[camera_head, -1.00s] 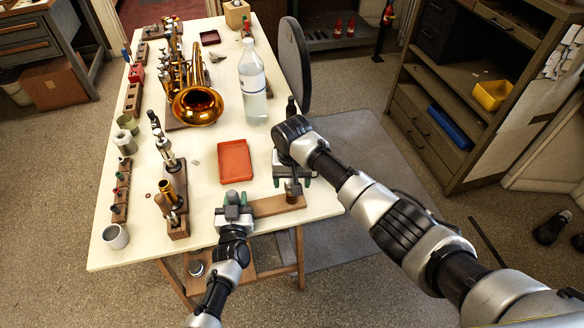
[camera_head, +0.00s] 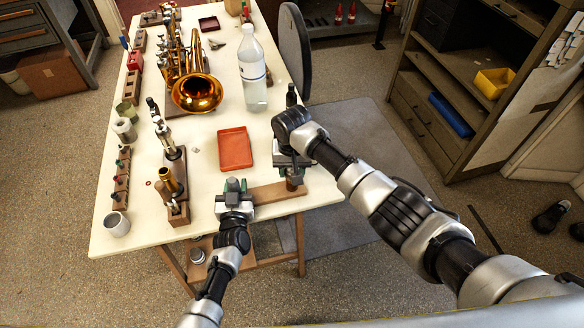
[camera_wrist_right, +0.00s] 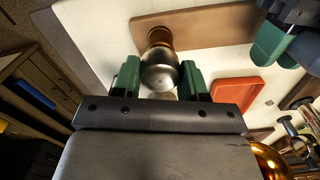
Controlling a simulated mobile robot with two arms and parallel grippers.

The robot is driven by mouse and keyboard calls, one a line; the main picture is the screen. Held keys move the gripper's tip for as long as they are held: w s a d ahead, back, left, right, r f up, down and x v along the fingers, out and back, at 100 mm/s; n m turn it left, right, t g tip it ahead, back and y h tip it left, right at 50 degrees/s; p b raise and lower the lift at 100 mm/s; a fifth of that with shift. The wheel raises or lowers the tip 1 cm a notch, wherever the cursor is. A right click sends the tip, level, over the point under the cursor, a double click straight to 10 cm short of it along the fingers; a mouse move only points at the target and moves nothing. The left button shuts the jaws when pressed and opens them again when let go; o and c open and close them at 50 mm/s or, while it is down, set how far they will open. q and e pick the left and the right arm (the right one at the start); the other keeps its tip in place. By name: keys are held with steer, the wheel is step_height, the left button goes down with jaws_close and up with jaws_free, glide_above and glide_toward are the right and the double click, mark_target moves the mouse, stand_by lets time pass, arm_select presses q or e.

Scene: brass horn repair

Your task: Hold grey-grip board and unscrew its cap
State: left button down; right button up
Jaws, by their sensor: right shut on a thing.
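The wooden board (camera_head: 276,193) lies flat near the table's front edge; it also shows in the right wrist view (camera_wrist_right: 206,26). The grey grip (camera_head: 233,186) is at its left end, between the green fingers of my left gripper (camera_head: 235,190). Whether these fingers press on it is hard to see. A round metal cap (camera_wrist_right: 160,72) sits on a brass-coloured neck (camera_wrist_right: 159,36) at the board's right end. My right gripper (camera_wrist_right: 162,80) is shut on the cap, a green pad on each side. In the head view my right wrist partly hides it.
A red tray (camera_head: 234,149) lies just behind the board. A clear bottle (camera_head: 253,80) and a brass horn (camera_head: 197,92) stand farther back. A small brass piece in a wooden stand (camera_head: 177,206) and a grey cup (camera_head: 117,224) are at the left.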

steer(key=n, duration=0.4)
steer(key=shift+n, duration=0.6)
steer(key=n, duration=0.4)
steer(key=shift+n, duration=0.6)
steer(key=n, duration=0.3)
steer(key=shift+n, duration=1.1)
